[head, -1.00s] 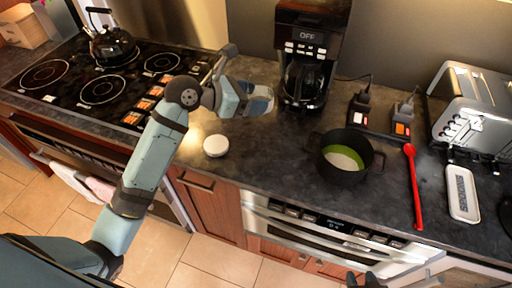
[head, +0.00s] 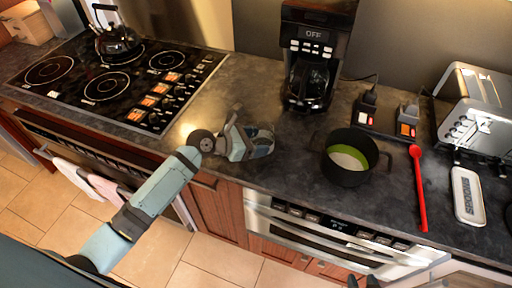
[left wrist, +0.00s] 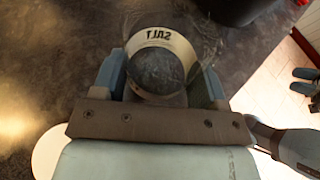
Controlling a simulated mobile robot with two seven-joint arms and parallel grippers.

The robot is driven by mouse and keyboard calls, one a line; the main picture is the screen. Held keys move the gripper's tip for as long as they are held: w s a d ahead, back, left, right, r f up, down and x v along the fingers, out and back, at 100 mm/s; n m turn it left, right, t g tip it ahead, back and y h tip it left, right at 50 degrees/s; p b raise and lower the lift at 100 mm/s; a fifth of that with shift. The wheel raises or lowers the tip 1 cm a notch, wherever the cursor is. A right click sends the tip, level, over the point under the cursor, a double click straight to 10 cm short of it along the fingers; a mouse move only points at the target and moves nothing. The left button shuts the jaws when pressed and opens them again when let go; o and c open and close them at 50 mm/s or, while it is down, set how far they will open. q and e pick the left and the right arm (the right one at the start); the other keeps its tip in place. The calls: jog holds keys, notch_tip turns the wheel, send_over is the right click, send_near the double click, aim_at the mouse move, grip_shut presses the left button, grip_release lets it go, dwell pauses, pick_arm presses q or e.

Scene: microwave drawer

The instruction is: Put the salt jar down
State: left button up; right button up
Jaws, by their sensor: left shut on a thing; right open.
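The salt jar (left wrist: 163,62) is clear glass with a white band reading SALT, its round opening facing the left wrist camera. My left gripper (head: 258,143) is shut on it, one finger on each side. In the head view the jar is mostly hidden by the fingers, low over the counter (head: 272,178) between the coffee maker and the front edge. I cannot tell whether it touches the counter. A white round lid (left wrist: 48,152) shows at lower left in the left wrist view; my arm hides it in the head view. My right gripper (head: 363,282) is open, at the bottom edge.
A dark pot (head: 347,165) with green and white inside stands right of the jar. The coffee maker (head: 312,60) is behind. A red spoon (head: 419,190), a spoon rest (head: 467,195) and a toaster (head: 478,110) are further right. The stove (head: 115,80) is left.

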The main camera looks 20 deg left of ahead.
pick_arm(q)
notch_tip(320, 180, down, 3)
jog(key=shift+r, duration=0.1)
jog(key=o, duration=0.9)
jog(key=shift+f, duration=0.2)
jog(key=shift+o, duration=0.2)
